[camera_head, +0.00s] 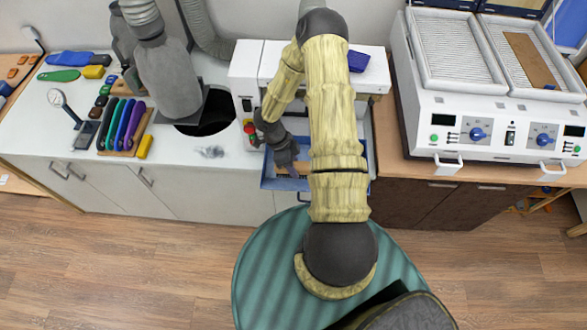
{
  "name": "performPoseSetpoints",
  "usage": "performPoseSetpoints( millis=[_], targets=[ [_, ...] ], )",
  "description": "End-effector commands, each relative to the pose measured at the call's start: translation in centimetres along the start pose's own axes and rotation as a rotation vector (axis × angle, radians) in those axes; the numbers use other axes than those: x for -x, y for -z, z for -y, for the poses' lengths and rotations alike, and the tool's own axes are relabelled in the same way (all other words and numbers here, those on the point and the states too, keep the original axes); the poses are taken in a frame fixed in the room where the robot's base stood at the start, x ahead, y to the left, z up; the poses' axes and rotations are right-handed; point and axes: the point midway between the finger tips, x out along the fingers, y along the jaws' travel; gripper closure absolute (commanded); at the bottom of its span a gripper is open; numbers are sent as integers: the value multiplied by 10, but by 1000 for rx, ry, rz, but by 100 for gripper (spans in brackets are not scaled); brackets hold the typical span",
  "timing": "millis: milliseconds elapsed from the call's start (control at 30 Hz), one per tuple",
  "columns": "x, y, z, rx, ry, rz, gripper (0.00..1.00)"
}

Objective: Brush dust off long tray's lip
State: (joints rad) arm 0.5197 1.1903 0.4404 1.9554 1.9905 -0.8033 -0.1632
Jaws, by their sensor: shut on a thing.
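The long blue tray (270,184) sits at the front of the white machine, below its head. My arm passes over it and hides much of its right part. My gripper (285,162) is over the tray, pointing down, shut on what looks like a brush. A tan-brown part (298,169) shows at the fingertips, inside the tray's outline. The brush is mostly hidden, and I cannot tell whether it touches the tray's lip. Dust on the lip is too small to make out.
The white machine (246,70) stands close behind my gripper, with a red button on its left. A grey dust patch (212,152) lies on the counter to the left, near a dark round opening (208,118). A white two-bay heater (480,110) stands right.

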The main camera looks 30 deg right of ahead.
Motion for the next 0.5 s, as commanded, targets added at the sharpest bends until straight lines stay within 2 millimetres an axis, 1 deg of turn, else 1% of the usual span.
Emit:
performPoseSetpoints(
  millis=[267, 500],
  targets=[
    [20, 9, -4, -2, 1, 0, 97],
    [23, 10, -5, -1, -1, -1, 97]
  ],
)
